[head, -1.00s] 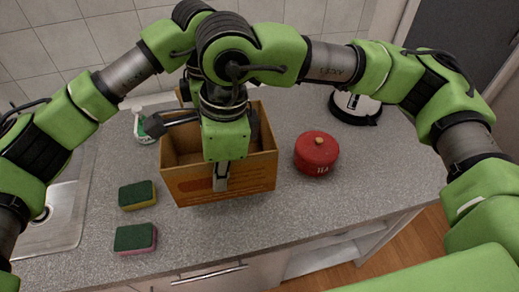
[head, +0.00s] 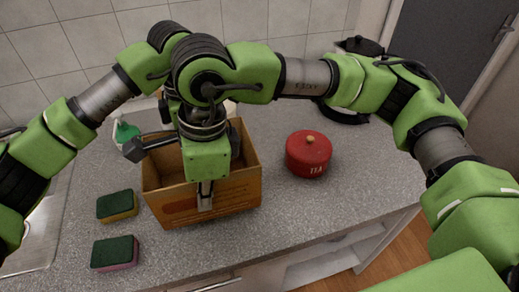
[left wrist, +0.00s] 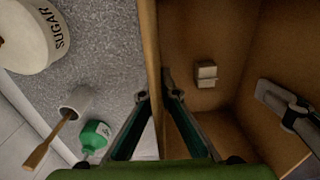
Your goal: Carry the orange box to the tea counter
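The orange box (head: 235,192), an open-topped brown-orange carton, is on or close above the grey counter in the head view. Its wall (left wrist: 151,35) also shows in the left wrist view. My right gripper (head: 205,196) points down at the near wall, one finger against the outside; it looks shut on that wall. My left gripper (left wrist: 156,86) has one finger on each side of another wall and looks shut on it. In the head view my arms hide the left fingers and the box's far part. I cannot make out a separate tea counter.
A red TEA canister (head: 308,155) stands right of the box. Two sponges (head: 117,206) (head: 115,254) lie left. The left wrist view shows a SUGAR canister (left wrist: 30,35) and a green bottle (left wrist: 96,137). Bare counter (head: 310,215) lies to the right.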

